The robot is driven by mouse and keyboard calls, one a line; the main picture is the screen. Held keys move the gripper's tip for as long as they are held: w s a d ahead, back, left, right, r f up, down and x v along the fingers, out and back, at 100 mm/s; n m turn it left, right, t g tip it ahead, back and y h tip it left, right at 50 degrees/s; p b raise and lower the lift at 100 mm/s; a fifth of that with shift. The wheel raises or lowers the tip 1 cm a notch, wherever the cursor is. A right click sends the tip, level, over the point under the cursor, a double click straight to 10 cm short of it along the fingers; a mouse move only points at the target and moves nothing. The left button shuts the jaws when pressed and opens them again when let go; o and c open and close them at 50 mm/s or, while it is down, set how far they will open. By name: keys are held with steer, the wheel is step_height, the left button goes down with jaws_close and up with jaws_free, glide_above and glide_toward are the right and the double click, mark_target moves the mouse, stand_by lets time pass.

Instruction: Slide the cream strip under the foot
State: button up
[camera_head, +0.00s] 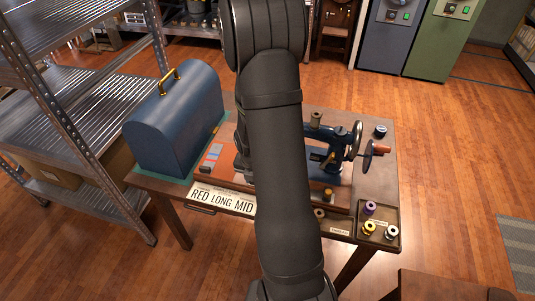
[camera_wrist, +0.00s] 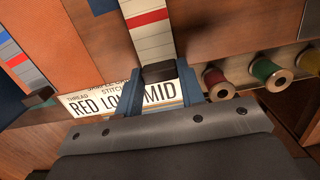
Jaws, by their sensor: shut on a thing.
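In the wrist view a cream strip (camera_wrist: 149,35) with thin cross lines and one red band runs up and away from my gripper (camera_wrist: 160,78). A dark tab (camera_wrist: 158,72) is at its near end. My gripper's blue fingers are shut on the strip at this tab. In the head view my arm hides the gripper and the cream strip. The blue sewing machine (camera_head: 338,141) stands on its wooden base just right of my arm. The presser foot cannot be made out in either view.
Another striped strip (camera_wrist: 14,62) lies left in the wrist view. A card reads RED LONG MID (camera_head: 222,200). Spools (camera_wrist: 270,73) stand right of my gripper. In the head view, a blue domed case (camera_head: 178,115) stands left and a spool tray (camera_head: 349,236) sits at the front right.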

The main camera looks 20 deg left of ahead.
steer(key=shift+w, duration=0.1)
steer(key=shift+w, duration=1.4)
steer(key=shift+f, duration=0.15)
steer(key=o, duration=0.9)
steer(key=r, duration=0.5)
steer(key=s+r, duration=0.1)
steer(key=r, duration=0.5)
steer(key=s+r, duration=0.1)
steer(key=r, duration=0.5)
steer(key=shift+r, duration=0.15)
